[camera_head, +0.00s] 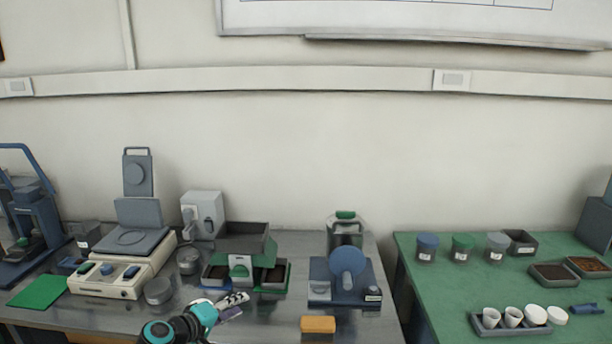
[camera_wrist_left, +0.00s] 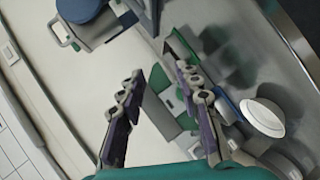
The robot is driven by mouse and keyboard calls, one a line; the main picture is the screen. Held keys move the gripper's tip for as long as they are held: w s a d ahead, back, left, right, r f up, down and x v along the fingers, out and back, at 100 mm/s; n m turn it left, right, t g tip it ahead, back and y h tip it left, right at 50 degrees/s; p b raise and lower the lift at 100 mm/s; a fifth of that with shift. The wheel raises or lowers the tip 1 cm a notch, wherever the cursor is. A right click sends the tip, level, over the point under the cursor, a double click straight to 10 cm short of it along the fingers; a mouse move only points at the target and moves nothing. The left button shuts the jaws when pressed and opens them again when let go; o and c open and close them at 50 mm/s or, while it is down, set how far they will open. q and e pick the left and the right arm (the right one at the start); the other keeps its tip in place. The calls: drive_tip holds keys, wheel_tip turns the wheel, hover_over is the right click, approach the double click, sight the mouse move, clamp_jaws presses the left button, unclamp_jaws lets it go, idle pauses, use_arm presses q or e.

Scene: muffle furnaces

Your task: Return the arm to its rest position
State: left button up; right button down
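My left gripper (camera_head: 238,304) comes in at the bottom of the head view, with a teal and black wrist. It is over the front part of the grey metal bench (camera_head: 270,329), in front of a grey box on a green-ended stand (camera_head: 243,245). In the left wrist view the two fingers of the left gripper (camera_wrist_left: 160,76) stand well apart with nothing held between them. Behind them is a grey and green apparatus, clear of the fingers as far as I can tell. My right arm and gripper are not in view.
A cream device (camera_head: 105,285) and a green mat (camera_head: 38,291) lie left. A blue device with a round disc (camera_head: 347,262) and an orange block (camera_head: 318,324) are right of the gripper. A green table (camera_head: 450,290) with jars and a crucible tray (camera_head: 484,330) stands at right.

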use_arm(q)
drive_tip(key=s+d+r+m+g+y, duration=0.1)
drive_tip(key=s+d+m+g+y, duration=0.25)
drive_tip(key=s, duration=1.05)
drive_tip(key=s+a+f+m+y, duration=0.1)
drive_tip(key=s+m, duration=0.1)
drive_tip(key=s, duration=0.6)
drive_tip(key=s+f+m+g+y, duration=0.1)
drive_tip(key=s+m+y, duration=0.1)
drive_tip(key=s, duration=0.5)
drive_tip(key=shift+s+a+f+m, duration=0.3)
drive_tip(key=shift+s+a+m, duration=0.05)
